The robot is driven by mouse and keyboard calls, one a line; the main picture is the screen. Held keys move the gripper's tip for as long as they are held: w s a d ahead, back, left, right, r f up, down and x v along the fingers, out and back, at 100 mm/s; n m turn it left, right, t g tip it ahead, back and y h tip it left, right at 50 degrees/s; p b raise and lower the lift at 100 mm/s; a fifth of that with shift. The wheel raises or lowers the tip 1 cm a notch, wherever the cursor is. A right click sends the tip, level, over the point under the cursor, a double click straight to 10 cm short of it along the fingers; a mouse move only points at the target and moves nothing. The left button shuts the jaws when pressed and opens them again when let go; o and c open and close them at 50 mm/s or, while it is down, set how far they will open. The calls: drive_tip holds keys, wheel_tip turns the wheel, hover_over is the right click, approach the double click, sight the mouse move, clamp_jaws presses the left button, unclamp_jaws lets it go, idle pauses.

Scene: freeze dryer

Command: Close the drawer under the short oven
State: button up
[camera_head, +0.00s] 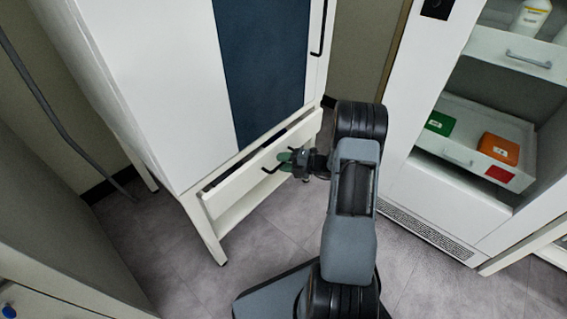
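The short oven (180,80) is a white cabinet on legs with a dark blue door panel (262,60). The drawer (235,184) under it is white with a black bar handle (268,170). The drawer stands partly open, with a dark gap showing between its front and the oven body.
To the right stands a white cabinet (425,110) with open shelves holding a green box (440,123), an orange box (498,149) and a white bottle (531,17). A grey cable (45,100) hangs at left. Grey tiled floor (165,245) is clear before the oven.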

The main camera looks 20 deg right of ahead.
sight(275, 156)
drive_tip(key=shift+c, duration=0.3)
clamp_jaws()
drive_tip(key=shift+w+a+p, duration=0.25)
drive_tip(key=shift+w+a, duration=0.05)
drive_tip(key=shift+w, duration=0.4)
drive_tip(key=shift+w+a+p, duration=0.2)
drive_tip(key=shift+w+a, duration=0.1)
drive_tip(key=shift+w, duration=0.4)
drive_tip(key=shift+w+a+p, duration=0.25)
drive_tip(key=shift+w+a, duration=0.05)
drive_tip(key=shift+w, duration=0.4)
drive_tip(key=shift+r, duration=0.1)
drive_tip(key=shift+o, duration=0.3)
unclamp_jaws()
drive_tip(key=shift+a, duration=0.1)
